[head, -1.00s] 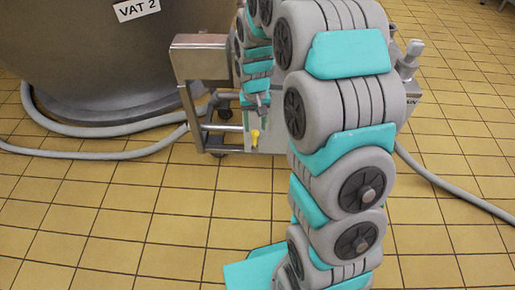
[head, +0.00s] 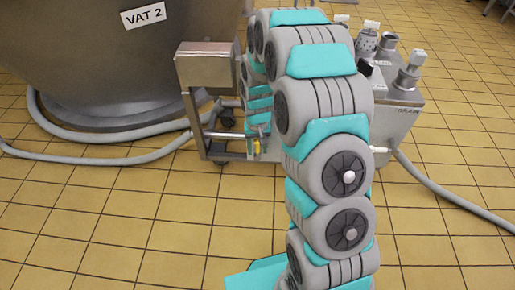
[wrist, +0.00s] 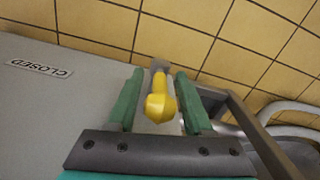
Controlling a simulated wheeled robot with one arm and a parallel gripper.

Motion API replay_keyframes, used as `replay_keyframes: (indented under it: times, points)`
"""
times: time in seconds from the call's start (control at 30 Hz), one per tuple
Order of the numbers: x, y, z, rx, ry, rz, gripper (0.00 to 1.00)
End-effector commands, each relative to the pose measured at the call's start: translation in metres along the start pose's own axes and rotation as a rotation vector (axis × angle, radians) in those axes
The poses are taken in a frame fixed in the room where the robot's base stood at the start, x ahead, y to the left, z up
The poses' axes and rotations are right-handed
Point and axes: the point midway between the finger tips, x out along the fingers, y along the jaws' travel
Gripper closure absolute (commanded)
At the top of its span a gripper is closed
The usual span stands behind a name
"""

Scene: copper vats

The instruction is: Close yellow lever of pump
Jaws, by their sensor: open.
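The yellow lever (wrist: 160,104) of the pump shows in the wrist view between the two green fingers of my gripper (wrist: 155,100). The fingers are open, one on each side of the lever, with gaps beside it. I cannot tell how deep the lever sits between them. A "CLOSED" label (wrist: 38,68) is on the grey pump surface to the left. In the head view the pump (head: 395,110) stands behind my arm, and a small bit of yellow lever (head: 257,145) shows at the arm's edge. My gripper is mostly hidden there.
A large vat marked "VAT 2" (head: 110,60) stands at the left. A grey hose (head: 100,160) lies on the floor by it, and another hose (head: 450,198) runs right from the pump. The tiled floor in front is clear.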

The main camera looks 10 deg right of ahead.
Motion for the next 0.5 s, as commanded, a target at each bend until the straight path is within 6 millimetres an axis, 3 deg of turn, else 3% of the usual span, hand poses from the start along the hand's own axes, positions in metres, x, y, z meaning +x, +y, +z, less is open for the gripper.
replay_keyframes:
  times: [0.2,0.5]
  points:
    - [0.0004,0.0,0.0,0.0,0.001,0.0,0.49]
    - [0.0004,-0.0001,0.0003,0.001,0.0,0.0,0.83]
